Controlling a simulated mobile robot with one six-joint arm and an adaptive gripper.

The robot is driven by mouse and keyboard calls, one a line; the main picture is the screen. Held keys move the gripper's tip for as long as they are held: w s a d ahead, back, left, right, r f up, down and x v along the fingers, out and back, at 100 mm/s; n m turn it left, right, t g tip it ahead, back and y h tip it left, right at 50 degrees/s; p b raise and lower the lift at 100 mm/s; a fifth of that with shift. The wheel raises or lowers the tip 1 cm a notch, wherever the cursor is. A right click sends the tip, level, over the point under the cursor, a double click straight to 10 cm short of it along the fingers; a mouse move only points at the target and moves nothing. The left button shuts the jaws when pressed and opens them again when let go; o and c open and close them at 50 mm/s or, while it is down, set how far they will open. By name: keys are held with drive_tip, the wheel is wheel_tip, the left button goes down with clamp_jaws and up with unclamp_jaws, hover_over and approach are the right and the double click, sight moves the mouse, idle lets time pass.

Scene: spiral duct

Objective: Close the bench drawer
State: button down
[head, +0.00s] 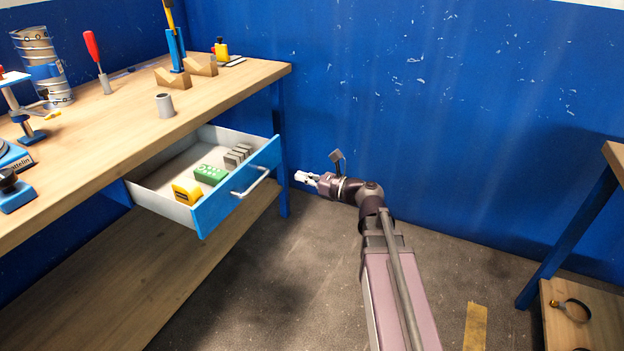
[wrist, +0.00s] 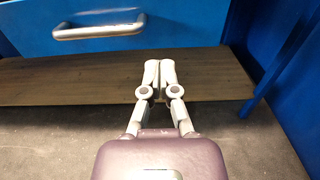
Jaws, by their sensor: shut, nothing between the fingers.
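The bench drawer (head: 237,209) has a blue front and light inner walls and stands pulled out from the wooden bench in the head view. Its metal handle (head: 250,182) is on the front face. The handle (wrist: 99,27) and the drawer front (wrist: 190,25) also show at the top of the wrist view. My gripper (head: 299,176) is to the right of the drawer front, apart from it. In the wrist view my gripper's fingertips (wrist: 159,66) are together and empty, below and right of the handle.
The drawer holds a yellow item (head: 187,192), a green block (head: 211,175) and grey blocks (head: 238,155). A blue bench leg (head: 281,150) stands just behind the drawer. The bench top (head: 120,125) carries tools. A lower shelf (head: 215,240) runs beneath. Another bench (head: 570,235) is at right.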

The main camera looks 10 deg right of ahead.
sight(263, 165)
drive_tip(key=shift+x, duration=5.15)
